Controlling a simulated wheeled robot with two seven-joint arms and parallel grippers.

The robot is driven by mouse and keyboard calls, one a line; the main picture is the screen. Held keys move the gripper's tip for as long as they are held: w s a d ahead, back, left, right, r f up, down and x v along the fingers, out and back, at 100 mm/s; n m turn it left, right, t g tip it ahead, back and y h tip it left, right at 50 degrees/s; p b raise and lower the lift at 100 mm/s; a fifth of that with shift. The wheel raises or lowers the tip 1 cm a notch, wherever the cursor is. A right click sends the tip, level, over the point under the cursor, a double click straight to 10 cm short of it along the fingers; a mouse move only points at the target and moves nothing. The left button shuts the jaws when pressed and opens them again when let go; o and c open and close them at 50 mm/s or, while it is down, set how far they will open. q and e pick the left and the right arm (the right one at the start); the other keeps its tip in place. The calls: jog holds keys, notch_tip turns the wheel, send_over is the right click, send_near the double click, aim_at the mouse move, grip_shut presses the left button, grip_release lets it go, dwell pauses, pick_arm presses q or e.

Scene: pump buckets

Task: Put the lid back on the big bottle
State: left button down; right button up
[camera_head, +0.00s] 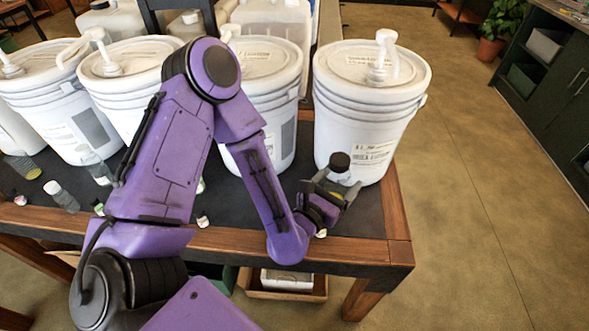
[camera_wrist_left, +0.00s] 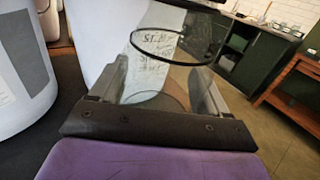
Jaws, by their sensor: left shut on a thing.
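My left gripper (camera_head: 338,186) is at the right front of the table, in front of the rightmost white bucket. It is shut on a small clear bottle (camera_wrist_left: 160,75) held between its fingers. In the head view a dark lid (camera_head: 340,161) sits at the top of the held bottle. A clear bottle with a pale cap (camera_head: 61,196) lies tilted at the table's left. I cannot tell which bottle is the big one. My right gripper is not in view.
White pump buckets stand in a row on the dark table; the rightmost bucket (camera_head: 368,110) is close behind my left gripper. Several small bottles and caps lie at the left. The wooden table edge (camera_head: 397,215) is close on the right. Open floor (camera_head: 490,230) lies beyond.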

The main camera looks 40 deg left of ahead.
pick_arm(q)
jog(key=shift+s+r, duration=0.15)
jog(key=shift+s, duration=0.05)
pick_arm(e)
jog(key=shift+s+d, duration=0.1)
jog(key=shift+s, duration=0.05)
pick_arm(q)
jog(key=shift+s+a+r, duration=0.1)
jog(key=shift+a, duration=0.1)
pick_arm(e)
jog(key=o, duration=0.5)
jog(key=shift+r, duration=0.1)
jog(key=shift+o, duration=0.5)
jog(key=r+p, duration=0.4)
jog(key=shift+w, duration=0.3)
pick_arm(q)
jog(key=s+a+r+n+y+p, duration=0.2)
jog(key=s+a+r+y+p, duration=0.2)
jog(key=s+a, duration=0.5)
jog(key=a, duration=0.4)
jog(key=shift+n+g, duration=0.3)
jog(key=shift+n, duration=0.1)
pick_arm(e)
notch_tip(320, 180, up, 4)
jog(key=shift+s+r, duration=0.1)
pick_arm(q)
jog(key=shift+a, duration=0.1)
